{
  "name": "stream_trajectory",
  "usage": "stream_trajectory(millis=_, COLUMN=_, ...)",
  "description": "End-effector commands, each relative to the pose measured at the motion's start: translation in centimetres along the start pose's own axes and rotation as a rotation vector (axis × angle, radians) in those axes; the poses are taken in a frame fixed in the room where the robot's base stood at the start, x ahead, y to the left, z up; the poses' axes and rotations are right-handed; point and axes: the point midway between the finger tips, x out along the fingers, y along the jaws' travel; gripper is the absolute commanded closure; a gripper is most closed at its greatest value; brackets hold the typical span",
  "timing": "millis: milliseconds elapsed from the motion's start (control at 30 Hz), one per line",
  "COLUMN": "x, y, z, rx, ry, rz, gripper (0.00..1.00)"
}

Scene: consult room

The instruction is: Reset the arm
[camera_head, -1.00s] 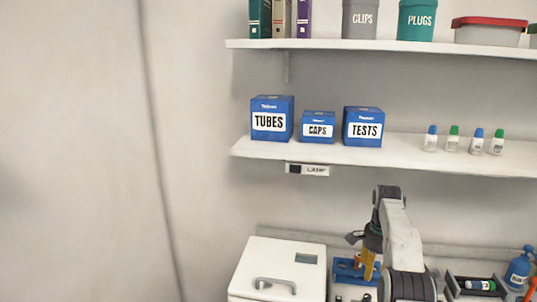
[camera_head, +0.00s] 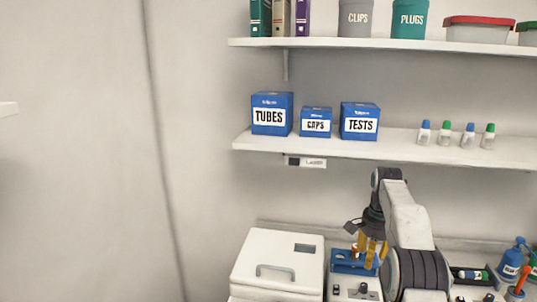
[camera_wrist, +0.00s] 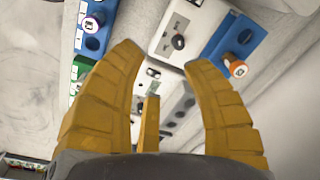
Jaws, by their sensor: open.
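My gripper (camera_wrist: 163,75) shows in the wrist view with its yellow fingers spread apart and nothing between them. In the head view my gripper (camera_head: 371,255) points down at the lower right, in front of a blue tube rack (camera_head: 342,264). The blue rack also shows in the wrist view (camera_wrist: 243,36), with an orange-capped tube (camera_wrist: 236,66) in it. I cannot tell the exact gap between fingers and rack.
A white lidded box (camera_head: 270,290) stands left of the rack. A blue bottle (camera_head: 511,262) stands at the far right. Above, a shelf (camera_head: 310,145) holds the TUBES box (camera_head: 272,99), other blue boxes and several small bottles. An upper shelf (camera_head: 330,42) holds binders and tubs.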

Motion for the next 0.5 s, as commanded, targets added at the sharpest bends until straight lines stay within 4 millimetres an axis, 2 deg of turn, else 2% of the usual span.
stream_trajectory(millis=267, x=-6.0, y=1.8, z=3.9, rx=-0.177, ry=0.042, rz=-0.047, gripper=0.56)
stream_trajectory(millis=500, x=-10.3, y=5.8, z=9.2, rx=-0.374, ry=0.091, rz=-0.091, gripper=0.56)
